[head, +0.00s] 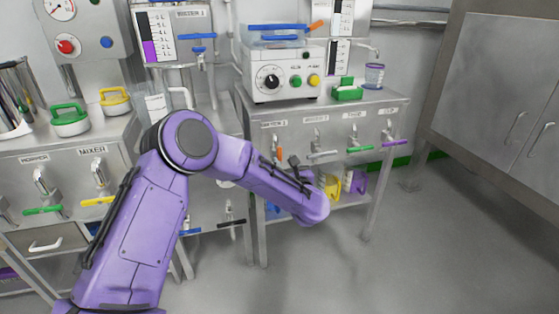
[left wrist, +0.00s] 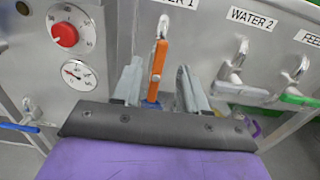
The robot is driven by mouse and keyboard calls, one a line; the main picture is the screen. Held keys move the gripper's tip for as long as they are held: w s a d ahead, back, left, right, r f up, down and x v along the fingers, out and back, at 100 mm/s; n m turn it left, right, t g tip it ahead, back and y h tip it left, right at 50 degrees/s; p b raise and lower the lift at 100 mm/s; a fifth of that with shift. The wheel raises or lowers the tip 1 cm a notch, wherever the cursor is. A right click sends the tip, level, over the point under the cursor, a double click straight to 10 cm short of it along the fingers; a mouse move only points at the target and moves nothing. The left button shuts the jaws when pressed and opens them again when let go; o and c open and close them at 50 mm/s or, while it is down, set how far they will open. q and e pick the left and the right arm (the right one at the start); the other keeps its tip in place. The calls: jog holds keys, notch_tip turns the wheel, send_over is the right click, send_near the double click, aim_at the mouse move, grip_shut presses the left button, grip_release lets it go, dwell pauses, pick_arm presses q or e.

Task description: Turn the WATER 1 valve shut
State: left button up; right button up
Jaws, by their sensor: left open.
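The WATER 1 valve has an orange lever (left wrist: 158,62) that hangs straight down below its metal body, under a label (left wrist: 178,3) partly cut off in the left wrist view. In the head view the orange lever (head: 277,148) shows just beyond my purple left arm. My left gripper (left wrist: 160,85) is open, with one grey finger on each side of the lever's lower part. I see gaps beside the lever and cannot tell contact. In the head view the gripper (head: 293,163) is small and mostly hidden by the arm. My right gripper is not in view.
The WATER 2 valve (left wrist: 240,88) with a white sideways lever is close on the right; a green-levered valve (left wrist: 300,98) is beyond it. A panel with a red knob (left wrist: 65,35) and gauge (left wrist: 78,73) is on the left. Open floor (head: 430,240) lies at right.

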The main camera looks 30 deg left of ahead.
aim_at(280, 154)
pick_arm(q)
jog(key=x, duration=0.6)
jog(key=shift+w+a+f, duration=0.1)
jog(key=shift+w+a, duration=0.1)
jog(key=shift+a, duration=0.05)
grip_shut()
jog(key=shift+d+m, duration=0.1)
jog(key=shift+m, duration=0.2)
jog(key=shift+w+d+f+m+p, duration=0.4)
jog(key=shift+f+m+p, duration=0.15)
jog(key=shift+m, duration=2.4)
jog(key=shift+w+d+f+m+p, duration=0.3)
jog(key=shift+w+f+m+p, duration=0.25)
jog(key=shift+m, duration=2.35)
jog(key=shift+w+d+f+m+p, duration=0.35)
jog(key=shift+f+m+p, duration=0.2)
jog(key=shift+m, duration=2.4)
jog(key=shift+s+f, duration=0.1)
jog(key=shift+f, duration=0.05)
grip_release()
